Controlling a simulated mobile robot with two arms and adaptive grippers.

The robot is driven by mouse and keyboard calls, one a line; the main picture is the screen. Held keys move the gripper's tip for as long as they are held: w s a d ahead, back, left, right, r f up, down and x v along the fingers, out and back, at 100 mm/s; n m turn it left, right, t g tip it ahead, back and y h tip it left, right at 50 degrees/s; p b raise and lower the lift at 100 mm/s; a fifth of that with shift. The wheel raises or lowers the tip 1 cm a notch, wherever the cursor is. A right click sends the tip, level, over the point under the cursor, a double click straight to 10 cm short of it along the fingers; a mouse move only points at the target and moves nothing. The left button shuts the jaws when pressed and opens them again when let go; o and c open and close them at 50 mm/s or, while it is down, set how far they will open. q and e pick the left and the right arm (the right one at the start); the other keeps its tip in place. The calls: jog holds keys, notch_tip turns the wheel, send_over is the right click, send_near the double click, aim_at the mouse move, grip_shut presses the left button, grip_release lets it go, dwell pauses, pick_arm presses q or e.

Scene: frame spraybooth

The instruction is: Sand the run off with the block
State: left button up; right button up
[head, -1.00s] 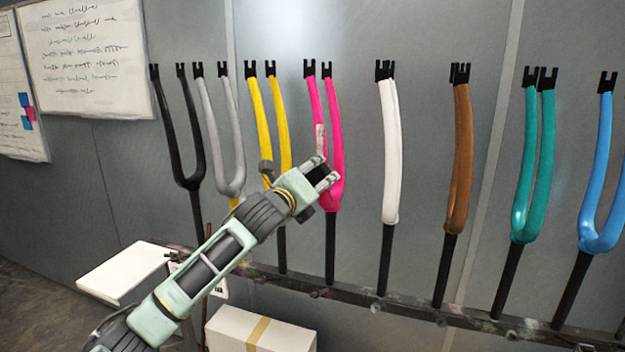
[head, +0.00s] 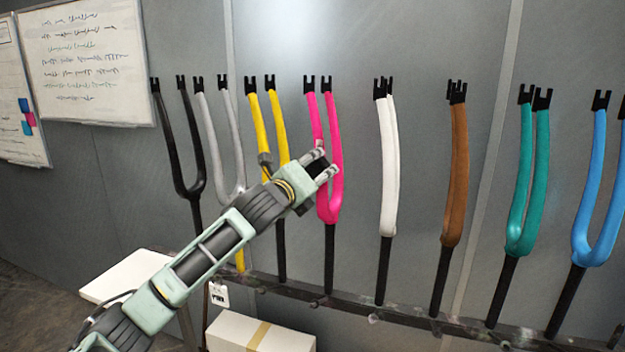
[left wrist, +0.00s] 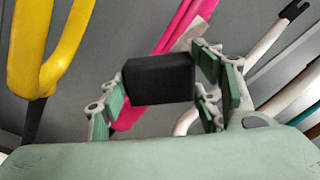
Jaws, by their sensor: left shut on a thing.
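My left gripper (head: 322,165) is shut on a black block (left wrist: 160,78), held between its green-padded fingers in the left wrist view. I cannot tell whether that patch is the run, or whether the block touches the fork. My right gripper is out of view.
Forks stand along a dark rail (head: 400,316). A yellow fork (head: 260,125) is left of the pink one and a white fork (head: 391,160) is right of it. A white surface (head: 130,277) and a taped box (head: 235,330) are below. Wall boards hang at upper left.

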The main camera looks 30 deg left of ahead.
aim_at(319, 133)
pick_arm(q)
jog(key=shift+w+a+r, duration=0.1)
jog(key=shift+w+r, duration=0.05)
jog(key=shift+r, duration=1.4)
jog(key=shift+w+a+r, duration=0.1)
jog(key=shift+r, duration=1.45)
jog(key=shift+w+a+r, duration=0.1)
jog(key=shift+w+r, duration=0.05)
jog(key=shift+r, duration=1.4)
jog(key=shift+f, duration=0.15)
jog(key=shift+s+d+f+b, duration=0.15)
jog(key=shift+f+b, duration=0.6)
jog(key=shift+f, duration=1.1)
jog(key=shift+s+d+f+b, duration=0.15)
jog(key=shift+f+b, duration=0.55)
jog(key=shift+f, duration=1.15)
notch_tip(319, 133, down, 7)
jog(key=b, duration=0.3)
jog(key=shift+s, duration=0.25)
jog(key=shift+d, duration=0.1)
jog(key=shift+s+d+r, duration=0.1)
jog(key=shift+s+d, duration=0.05)
jog(key=shift+s, duration=0.8)
jog(key=shift+s+d+r, duration=0.1)
jog(key=shift+s+d, duration=0.05)
jog(key=shift+s, duration=0.85)
jog(key=shift+s+d, duration=0.15)
jog(key=shift+s, duration=0.8)
